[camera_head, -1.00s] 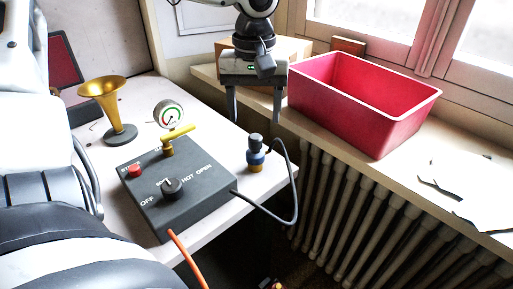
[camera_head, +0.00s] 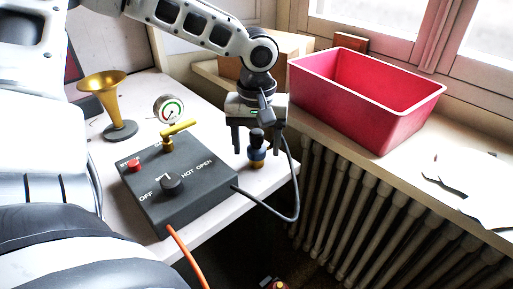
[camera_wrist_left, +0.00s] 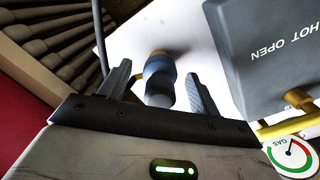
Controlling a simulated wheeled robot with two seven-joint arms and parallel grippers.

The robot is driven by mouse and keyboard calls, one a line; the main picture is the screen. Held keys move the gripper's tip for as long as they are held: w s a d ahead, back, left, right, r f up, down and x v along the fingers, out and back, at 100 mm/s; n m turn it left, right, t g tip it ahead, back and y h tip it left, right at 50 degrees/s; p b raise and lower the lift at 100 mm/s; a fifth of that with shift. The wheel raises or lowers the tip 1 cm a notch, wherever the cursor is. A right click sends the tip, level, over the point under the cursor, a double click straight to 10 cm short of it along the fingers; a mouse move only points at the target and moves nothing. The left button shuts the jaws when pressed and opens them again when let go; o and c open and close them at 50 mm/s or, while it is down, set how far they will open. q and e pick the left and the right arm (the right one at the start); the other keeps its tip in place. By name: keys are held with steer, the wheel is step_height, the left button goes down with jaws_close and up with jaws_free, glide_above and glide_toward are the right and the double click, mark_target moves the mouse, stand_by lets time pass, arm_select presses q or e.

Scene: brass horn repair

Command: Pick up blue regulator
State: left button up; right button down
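The blue regulator (camera_head: 256,153) stands upright near the table's right edge, with a dark top, a blue band and a brass base. My left gripper (camera_head: 257,150) is open and points down above it, its two fingers on either side of the regulator's upper part. In the left wrist view the regulator (camera_wrist_left: 159,76) sits between the open fingers (camera_wrist_left: 160,88), with visible gaps on both sides. No grip on it shows. My right gripper is not in view.
A dark control box (camera_head: 184,190) with knobs, a gauge (camera_head: 169,109) and a yellow handle stands left of the regulator. A black cable loops beside it. A brass horn (camera_head: 103,88) stands further left. A red bin (camera_head: 345,105) sits on the sill above a radiator (camera_head: 345,205).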

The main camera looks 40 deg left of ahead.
arm_select(q)
steer(key=c, duration=1)
steer(key=shift+o, duration=0.2)
steer(key=shift+r, duration=0.1)
